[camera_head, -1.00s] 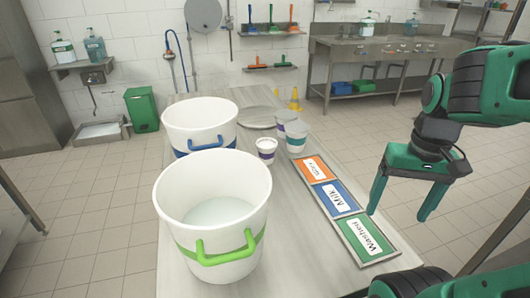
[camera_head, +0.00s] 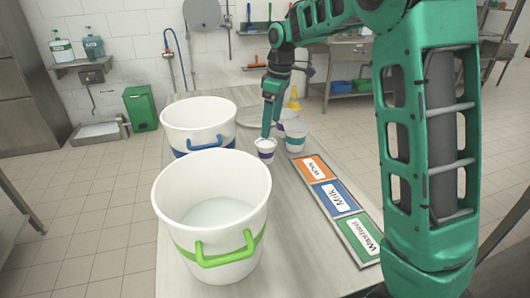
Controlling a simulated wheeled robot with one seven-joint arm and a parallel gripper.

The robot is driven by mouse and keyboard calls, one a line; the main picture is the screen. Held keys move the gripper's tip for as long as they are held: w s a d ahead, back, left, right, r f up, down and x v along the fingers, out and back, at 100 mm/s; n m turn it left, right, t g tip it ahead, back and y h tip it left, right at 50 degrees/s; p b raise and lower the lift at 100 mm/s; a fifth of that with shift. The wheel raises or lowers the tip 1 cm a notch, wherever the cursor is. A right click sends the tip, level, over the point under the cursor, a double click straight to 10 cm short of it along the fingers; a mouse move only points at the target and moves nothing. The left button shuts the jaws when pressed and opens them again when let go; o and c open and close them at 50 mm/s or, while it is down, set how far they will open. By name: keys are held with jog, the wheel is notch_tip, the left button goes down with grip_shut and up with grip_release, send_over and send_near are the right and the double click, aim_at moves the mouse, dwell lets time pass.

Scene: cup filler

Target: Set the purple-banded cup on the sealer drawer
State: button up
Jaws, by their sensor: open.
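A small white cup with a purple band (camera_head: 265,154) stands upright on the table, right of the white buckets. My gripper (camera_head: 270,132) is open and reaches down at this cup from above. One finger shows at the cup's rim, and I cannot tell whether it touches or sits inside or behind. A teal-banded cup (camera_head: 297,137) stands just behind and to the right. Another cup (camera_head: 289,114), banded purple in the earlier frame, stands farther back, largely hidden by my gripper and the teal-banded cup. I cannot make out a sealer drawer.
A white bucket with a green handle (camera_head: 212,200) stands in front, and one with a blue handle (camera_head: 198,122) behind it. A tray of orange, blue and green labelled panels (camera_head: 349,232) lies on the right. A round metal plate (camera_head: 250,122) lies behind the cups.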

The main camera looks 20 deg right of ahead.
aim_at(267, 142)
jog(key=shift+w+a+f, duration=0.3)
jog(key=shift+a, duration=0.05)
jog(key=f, duration=0.5)
jog(key=shift+w+a, duration=0.2)
jog(key=shift+a, duration=0.1)
jog(key=shift+w+f, duration=0.15)
jog(key=shift+f, duration=1.2)
jog(key=shift+w+f, duration=0.15)
jog(key=shift+f, duration=1.2)
jog(key=c, duration=1.3)
jog(key=shift+c, duration=0.2)
